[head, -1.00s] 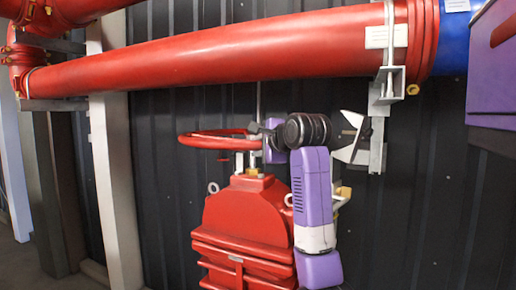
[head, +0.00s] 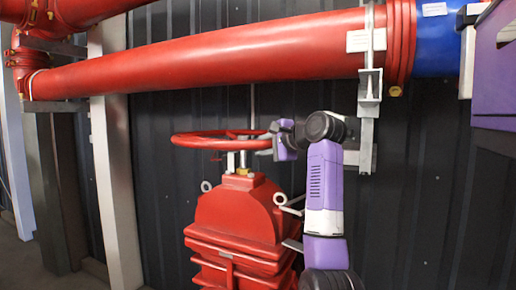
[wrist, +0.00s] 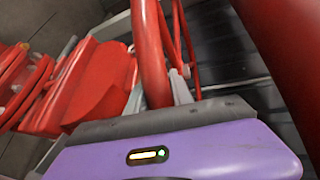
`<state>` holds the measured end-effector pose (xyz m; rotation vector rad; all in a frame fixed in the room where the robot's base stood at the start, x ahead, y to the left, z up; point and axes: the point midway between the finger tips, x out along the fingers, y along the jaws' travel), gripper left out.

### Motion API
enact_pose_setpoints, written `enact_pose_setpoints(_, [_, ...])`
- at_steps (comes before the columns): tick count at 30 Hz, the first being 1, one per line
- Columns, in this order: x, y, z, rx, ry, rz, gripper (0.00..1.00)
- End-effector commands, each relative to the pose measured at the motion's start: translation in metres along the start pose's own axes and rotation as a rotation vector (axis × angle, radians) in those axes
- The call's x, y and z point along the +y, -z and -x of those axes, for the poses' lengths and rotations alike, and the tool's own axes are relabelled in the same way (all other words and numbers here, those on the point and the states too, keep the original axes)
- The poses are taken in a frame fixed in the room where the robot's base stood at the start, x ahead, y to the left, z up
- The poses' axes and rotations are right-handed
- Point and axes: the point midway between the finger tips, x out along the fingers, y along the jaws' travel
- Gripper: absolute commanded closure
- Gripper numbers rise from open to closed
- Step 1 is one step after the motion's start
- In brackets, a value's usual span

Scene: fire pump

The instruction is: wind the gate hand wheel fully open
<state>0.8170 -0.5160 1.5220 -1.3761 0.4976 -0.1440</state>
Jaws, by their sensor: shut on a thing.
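The red gate hand wheel (head: 205,140) lies flat on top of the red gate valve body (head: 238,215) in the head view. My gripper (head: 272,140) is at the right side of the wheel's rim and is shut on it. In the wrist view the wheel's rim (wrist: 148,50) runs down into my gripper (wrist: 160,118), with thin red spokes behind it. The fingertips are mostly hidden by the rim and the gripper body. The valve body (wrist: 85,85) shows at the left of the wrist view.
A large red pipe (head: 210,60) runs across above the wheel, held by a grey bracket (head: 370,95) at the right. A dark corrugated wall (head: 160,170) stands close behind. A pale post (head: 115,170) stands to the left, with open room between it and the valve.

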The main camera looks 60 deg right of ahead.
Motion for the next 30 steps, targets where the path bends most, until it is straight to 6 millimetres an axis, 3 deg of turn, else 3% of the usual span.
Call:
enact_pose_setpoints(10, [0.001,0.038,0.009,-0.147,-0.019,0.034,1.00])
enact_pose_setpoints(22, [0.001,0.042,0.011,-0.172,-0.018,0.042,1.00])
enact_pose_setpoints(23, [0.001,0.042,0.011,-0.172,-0.018,0.042,0.69])
enact_pose_setpoints(24, [0.001,0.042,0.011,-0.172,-0.018,0.042,0.61])
enact_pose_setpoints(26, [0.000,0.042,0.011,-0.172,-0.017,0.043,0.51])
enact_pose_setpoints(30, [-0.001,0.041,0.012,-0.172,-0.015,0.044,0.51])
